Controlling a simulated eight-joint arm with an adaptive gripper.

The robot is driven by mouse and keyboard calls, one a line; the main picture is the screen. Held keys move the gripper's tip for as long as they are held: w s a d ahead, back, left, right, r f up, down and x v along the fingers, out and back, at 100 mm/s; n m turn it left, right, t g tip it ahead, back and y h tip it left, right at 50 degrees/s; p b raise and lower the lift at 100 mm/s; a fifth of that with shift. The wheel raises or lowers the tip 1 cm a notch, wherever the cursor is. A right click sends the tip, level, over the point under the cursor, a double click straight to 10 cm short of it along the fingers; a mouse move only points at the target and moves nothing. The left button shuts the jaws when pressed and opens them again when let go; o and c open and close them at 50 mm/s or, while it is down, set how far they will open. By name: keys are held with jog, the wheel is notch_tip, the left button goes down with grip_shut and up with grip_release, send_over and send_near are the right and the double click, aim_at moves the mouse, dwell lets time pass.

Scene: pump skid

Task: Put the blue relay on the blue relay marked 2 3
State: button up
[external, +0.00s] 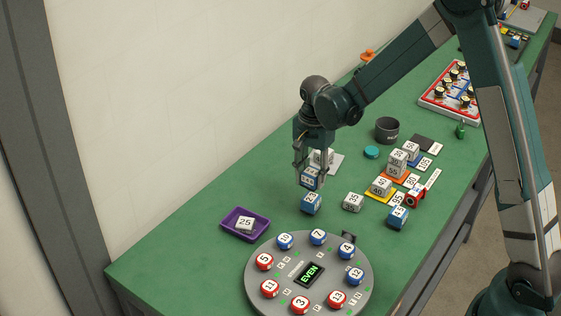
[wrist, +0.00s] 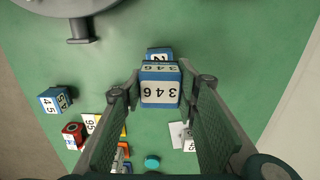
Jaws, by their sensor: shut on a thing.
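My gripper (external: 310,178) is shut on a blue relay (external: 310,180) with a white label. In the wrist view my gripper (wrist: 160,100) has this held relay (wrist: 160,92) between its fingers, and its label reads 3 4 6. Another blue relay (external: 311,204) stands on the green table just below and in front of the held one. In the wrist view this relay (wrist: 158,54) is partly hidden behind the held one; a 2 shows on its label. A gap between the two relays cannot be judged surely.
Another blue relay (external: 397,218) stands to the right, and a white block (external: 353,202) lies between. A grey dial plate (external: 256,285) with numbered buttons is in front. A purple tray (external: 228,222) is at left. White blocks on coloured cards, a dark cup (external: 387,130) and a teal disc (external: 372,152) stand behind right.

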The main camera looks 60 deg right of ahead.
aim_at(312, 185)
jog(key=shift+f, duration=1.85)
jog(key=shift+f, duration=0.2)
jog(key=o, duration=1)
jog(key=shift+c, duration=0.2)
jog(key=shift+r, duration=0.25)
jog(key=shift+r, duration=6)
